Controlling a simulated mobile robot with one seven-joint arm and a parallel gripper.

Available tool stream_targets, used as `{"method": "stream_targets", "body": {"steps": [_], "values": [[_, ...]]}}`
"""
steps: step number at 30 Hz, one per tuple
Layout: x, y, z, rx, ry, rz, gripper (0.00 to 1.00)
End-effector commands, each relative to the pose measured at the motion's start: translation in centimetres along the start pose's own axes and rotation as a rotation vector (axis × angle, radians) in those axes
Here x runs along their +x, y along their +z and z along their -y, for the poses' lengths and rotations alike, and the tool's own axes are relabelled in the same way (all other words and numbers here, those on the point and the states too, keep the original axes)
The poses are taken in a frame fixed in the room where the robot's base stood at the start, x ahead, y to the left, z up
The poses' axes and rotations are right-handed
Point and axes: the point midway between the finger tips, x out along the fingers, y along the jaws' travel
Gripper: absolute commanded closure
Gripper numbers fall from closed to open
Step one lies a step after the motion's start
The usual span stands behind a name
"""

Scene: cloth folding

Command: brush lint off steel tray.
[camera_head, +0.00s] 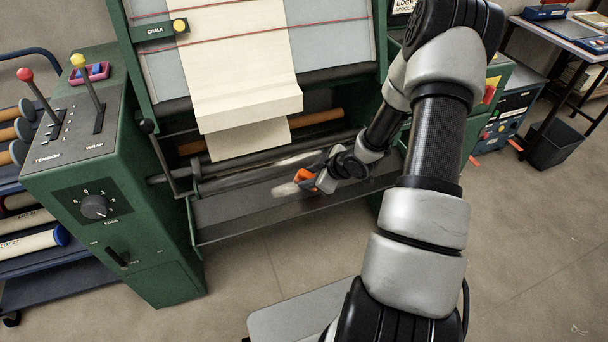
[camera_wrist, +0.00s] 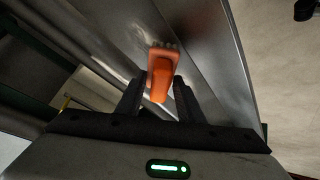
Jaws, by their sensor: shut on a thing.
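The steel tray (camera_head: 240,213) is a long, grey trough along the bottom front of the green machine. In the wrist view its metal surface (camera_wrist: 205,50) runs diagonally behind the fingers. My gripper (camera_head: 305,179) is at the tray, right of its middle. In the wrist view, my gripper (camera_wrist: 158,95) is shut on a small orange brush (camera_wrist: 161,75), with one dark finger on each side of its handle. Its short, pale bristles point away from me toward the tray. I cannot tell whether they touch the metal. Pale patches show on the tray near the brush; I cannot tell whether they are lint.
Cream cloth (camera_head: 245,90) hangs from the machine above the tray. A dark roller (camera_head: 250,169) runs just above the tray. The green control cabinet (camera_head: 125,180) with levers stands at the left. Open floor (camera_head: 250,270) lies in front.

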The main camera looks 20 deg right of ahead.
Motion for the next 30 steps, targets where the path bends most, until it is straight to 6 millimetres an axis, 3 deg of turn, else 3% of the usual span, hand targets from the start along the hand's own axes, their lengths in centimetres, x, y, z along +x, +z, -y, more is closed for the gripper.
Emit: {"method": "stream_targets", "body": {"steps": [30], "values": [[-2.1,4.4,-4.8,0.004,0.001,0.006,0.87]]}}
